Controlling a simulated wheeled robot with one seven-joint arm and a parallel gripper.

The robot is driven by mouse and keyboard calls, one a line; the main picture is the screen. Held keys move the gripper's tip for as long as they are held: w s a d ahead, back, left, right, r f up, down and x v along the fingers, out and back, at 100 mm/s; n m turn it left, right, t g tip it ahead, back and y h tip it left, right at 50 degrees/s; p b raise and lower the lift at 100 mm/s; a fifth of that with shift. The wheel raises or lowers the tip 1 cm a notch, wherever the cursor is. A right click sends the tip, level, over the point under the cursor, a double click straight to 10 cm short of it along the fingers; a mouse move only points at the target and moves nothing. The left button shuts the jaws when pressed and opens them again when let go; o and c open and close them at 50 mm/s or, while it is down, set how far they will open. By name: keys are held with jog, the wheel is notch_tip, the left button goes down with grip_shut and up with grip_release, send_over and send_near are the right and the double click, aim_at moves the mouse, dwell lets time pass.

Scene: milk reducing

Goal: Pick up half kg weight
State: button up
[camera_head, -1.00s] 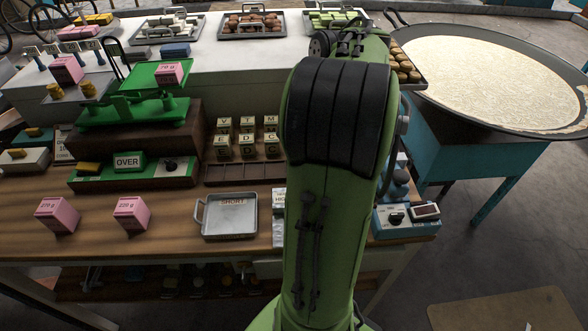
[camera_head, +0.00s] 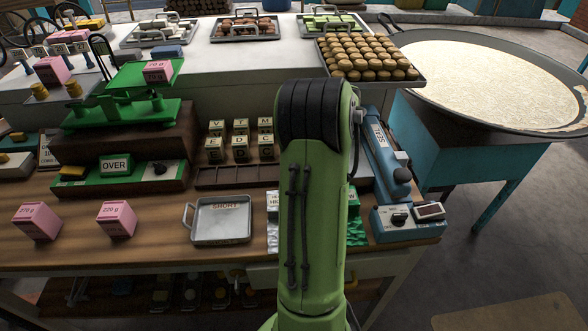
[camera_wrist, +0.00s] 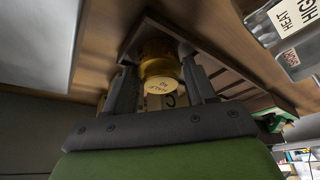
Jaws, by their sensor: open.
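In the wrist view, a gold weight (camera_wrist: 160,69) with a round cream label that appears to read "HALF" sits between the fingers of my gripper (camera_wrist: 160,92). The fingers are spread, one on each side of the weight, and small gaps seem to show; I cannot tell whether either finger touches it. In the head view my green arm hides my gripper and this weight.
The wooden bench holds a metal tray (camera_head: 222,222), pink boxes (camera_head: 117,219), letter blocks (camera_head: 239,147) and a green balance scale (camera_head: 122,100). A blue sealer (camera_head: 382,158) stands right of my arm. A wide pan (camera_head: 490,85) is at the far right.

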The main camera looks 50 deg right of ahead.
jog(key=shift+w+f, duration=0.15)
jog(key=shift+f, duration=0.1)
jog(key=shift+r, duration=0.1)
grip_shut()
jog(key=shift+r, duration=0.1)
